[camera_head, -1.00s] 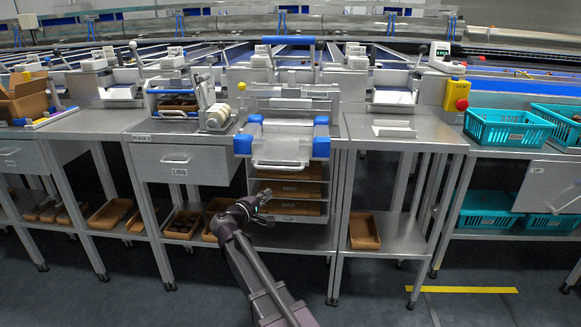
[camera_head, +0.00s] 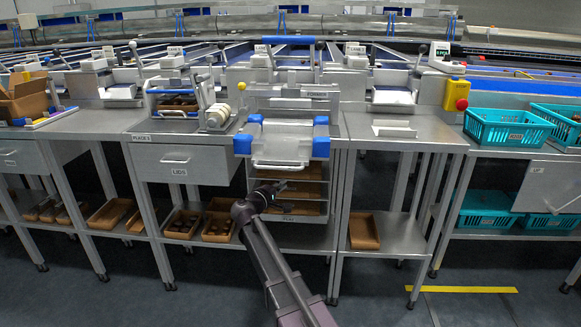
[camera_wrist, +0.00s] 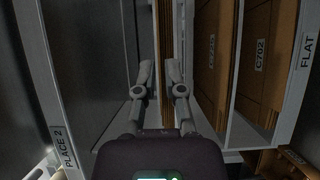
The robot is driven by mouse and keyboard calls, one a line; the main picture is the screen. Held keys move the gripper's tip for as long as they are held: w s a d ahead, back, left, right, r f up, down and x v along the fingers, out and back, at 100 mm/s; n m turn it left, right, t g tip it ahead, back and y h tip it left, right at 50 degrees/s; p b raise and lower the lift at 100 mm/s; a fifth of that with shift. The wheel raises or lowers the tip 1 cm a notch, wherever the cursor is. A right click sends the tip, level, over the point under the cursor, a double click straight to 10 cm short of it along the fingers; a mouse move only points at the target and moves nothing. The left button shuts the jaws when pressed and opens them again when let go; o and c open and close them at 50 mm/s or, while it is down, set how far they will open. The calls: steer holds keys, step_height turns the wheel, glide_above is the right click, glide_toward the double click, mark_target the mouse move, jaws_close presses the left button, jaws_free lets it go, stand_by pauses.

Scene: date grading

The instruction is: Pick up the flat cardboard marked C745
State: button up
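Flat brown cardboards lie stacked in the shelves of a metal rack marked FLAT (camera_wrist: 307,50). In the wrist view, a lower stack (camera_wrist: 270,85) reads C702. The middle stack (camera_wrist: 205,90) has a label too blurred to read surely. Another stack (camera_wrist: 168,25) shows edge-on by my fingertips, with no readable label. I cannot tell which is C745. My gripper (camera_wrist: 159,68) is open, with a narrow gap between its fingers, at the rack's front. I see nothing held. The rack's cardboards (camera_head: 295,172) also show in the head view, behind my gripper (camera_head: 279,187).
A metal frame with blue corners (camera_head: 282,140) stands above the rack. Brown trays (camera_head: 183,224) lie on the lower shelf. An open tray (camera_head: 364,232) stands at right. Teal crates (camera_head: 508,128) are farther right.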

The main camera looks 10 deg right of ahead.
mark_target(291, 178)
steer(key=shift+d, duration=0.1)
steer(key=shift+x, duration=2.6)
jaws_close()
steer(key=shift+s+r, duration=0.1)
steer(key=shift+r, duration=0.1)
